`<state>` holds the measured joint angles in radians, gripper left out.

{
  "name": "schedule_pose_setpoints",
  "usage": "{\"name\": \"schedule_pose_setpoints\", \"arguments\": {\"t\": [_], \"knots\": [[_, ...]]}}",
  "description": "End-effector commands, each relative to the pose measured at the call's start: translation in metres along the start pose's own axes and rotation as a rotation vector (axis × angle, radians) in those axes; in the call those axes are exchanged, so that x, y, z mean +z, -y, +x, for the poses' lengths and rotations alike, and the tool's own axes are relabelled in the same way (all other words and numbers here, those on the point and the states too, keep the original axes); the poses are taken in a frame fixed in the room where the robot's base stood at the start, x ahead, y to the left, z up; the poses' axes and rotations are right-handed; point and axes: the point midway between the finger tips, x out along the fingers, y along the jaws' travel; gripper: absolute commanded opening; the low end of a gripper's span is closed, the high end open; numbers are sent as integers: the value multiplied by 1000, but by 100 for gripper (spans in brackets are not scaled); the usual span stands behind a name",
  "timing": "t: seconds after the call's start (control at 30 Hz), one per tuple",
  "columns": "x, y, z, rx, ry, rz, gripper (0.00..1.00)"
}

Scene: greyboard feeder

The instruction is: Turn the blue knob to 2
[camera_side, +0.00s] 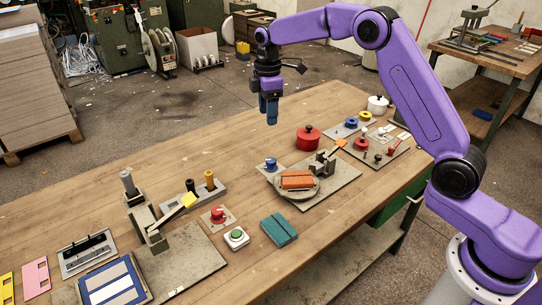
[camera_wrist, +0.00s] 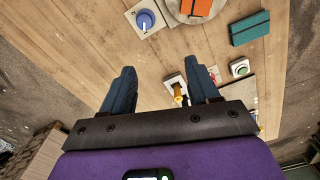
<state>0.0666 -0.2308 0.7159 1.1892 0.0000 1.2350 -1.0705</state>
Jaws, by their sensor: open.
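The blue knob (camera_side: 270,163) stands on a pale square plate near the middle of the table in the side view. It also shows in the wrist view, where the knob (camera_wrist: 145,19) is near the top edge with a light pointer mark. The numbers around it are too small to read. My gripper (camera_side: 269,112) hangs in the air above the table, higher than the knob and not touching it. In the wrist view, its two dark blue fingers (camera_wrist: 158,68) are spread apart with nothing between them.
Beside the knob is a round turntable (camera_side: 274,181) with an orange block (camera_side: 298,180). A red pot (camera_side: 308,138) stands behind it. A red knob (camera_side: 218,214), green button (camera_side: 236,235) and teal box (camera_side: 279,229) are nearer. The table's far left part is bare.

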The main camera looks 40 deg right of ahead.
Motion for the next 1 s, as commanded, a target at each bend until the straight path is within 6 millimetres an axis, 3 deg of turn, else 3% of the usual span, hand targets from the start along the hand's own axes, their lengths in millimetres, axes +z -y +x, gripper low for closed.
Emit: {"name": "schedule_pose_setpoints", "arguments": {"t": [0.1,0.2,0.47,1.0], "knots": [[11,-20,8,-1,1,-5,60],[17,-29,12,-2,1,-9,60],[19,-32,30,-5,2,-12,60],[20,-31,129,-6,3,-10,60]]}}
